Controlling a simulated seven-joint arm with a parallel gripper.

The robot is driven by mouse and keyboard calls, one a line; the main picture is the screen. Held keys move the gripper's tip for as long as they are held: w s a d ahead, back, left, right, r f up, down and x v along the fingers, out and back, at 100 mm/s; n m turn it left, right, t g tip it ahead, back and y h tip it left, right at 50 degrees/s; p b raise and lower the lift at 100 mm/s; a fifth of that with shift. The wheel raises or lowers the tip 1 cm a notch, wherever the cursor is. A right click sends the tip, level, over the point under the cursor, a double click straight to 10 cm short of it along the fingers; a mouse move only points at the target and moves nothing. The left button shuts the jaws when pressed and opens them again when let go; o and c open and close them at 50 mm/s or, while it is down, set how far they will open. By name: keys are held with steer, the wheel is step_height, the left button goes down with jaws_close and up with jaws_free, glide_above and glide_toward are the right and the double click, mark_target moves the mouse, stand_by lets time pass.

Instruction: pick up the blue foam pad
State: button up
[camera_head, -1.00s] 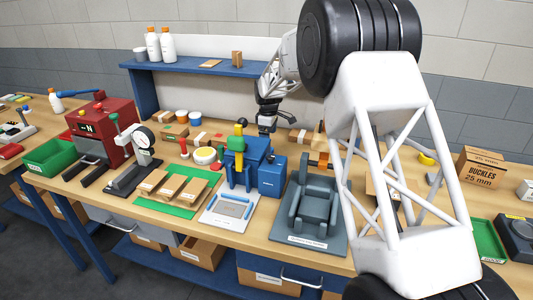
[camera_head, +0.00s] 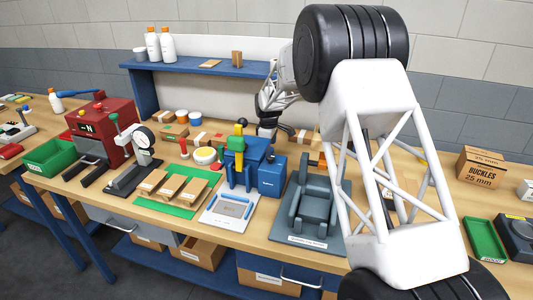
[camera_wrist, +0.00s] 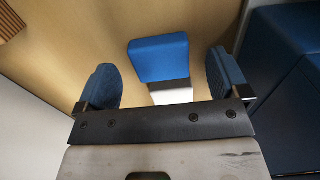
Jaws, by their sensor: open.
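The blue foam pad (camera_wrist: 158,58) shows in the wrist view as a blue block on the tan wooden surface. A white piece (camera_wrist: 171,93) adjoins its near edge; I cannot tell whether it is part of the pad. My gripper (camera_wrist: 162,72) is open, with one dark blue finger on each side of the pad and a visible gap to both. Nothing is held. In the head view my gripper (camera_head: 267,128) is low behind the blue press, and the pad cannot be made out there.
The blue press (camera_head: 247,165) stands in front of my gripper; a blue body (camera_wrist: 285,90) fills the right of the wrist view. A blue shelf (camera_head: 205,67) stands behind. Small tubs and blocks (camera_head: 197,118) lie to the left. A grey fixture (camera_head: 315,205) is to the front right.

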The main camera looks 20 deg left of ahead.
steer(key=shift+f, duration=1)
steer(key=shift+c, duration=0.4)
steer(key=c, duration=0.9)
steer(key=shift+r, duration=0.1)
step_height(320, 180, up, 7)
steer(key=shift+r, duration=0.1)
steer(key=a, duration=3.2)
steer(key=shift+w+f, duration=0.2)
